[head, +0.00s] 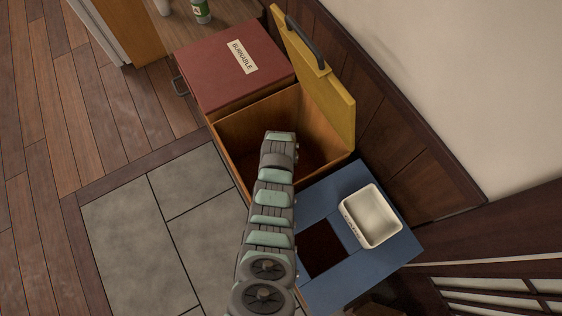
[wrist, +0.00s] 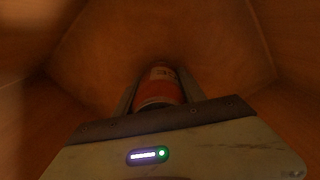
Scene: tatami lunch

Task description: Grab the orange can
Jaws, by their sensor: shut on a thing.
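The orange can (wrist: 158,88) shows in the dim wrist view, between the two fingers of my gripper (wrist: 158,84). The gripper is shut on it. Orange-brown walls surround the can in that view, so it is inside the yellow-lidded wooden bin (head: 233,135). In the head view my arm reaches down into this bin, and the gripper and can are hidden there. I cannot tell whether the can touches the bin's floor.
The bin's yellow lid (head: 322,85) stands open at the right. A closed red bin labelled BURNABLE (head: 215,65) adjoins it. A blue bin (head: 345,190) has a dark square opening and a white tray (head: 372,217) on top. A green-labelled bottle (head: 202,12) stands at the top.

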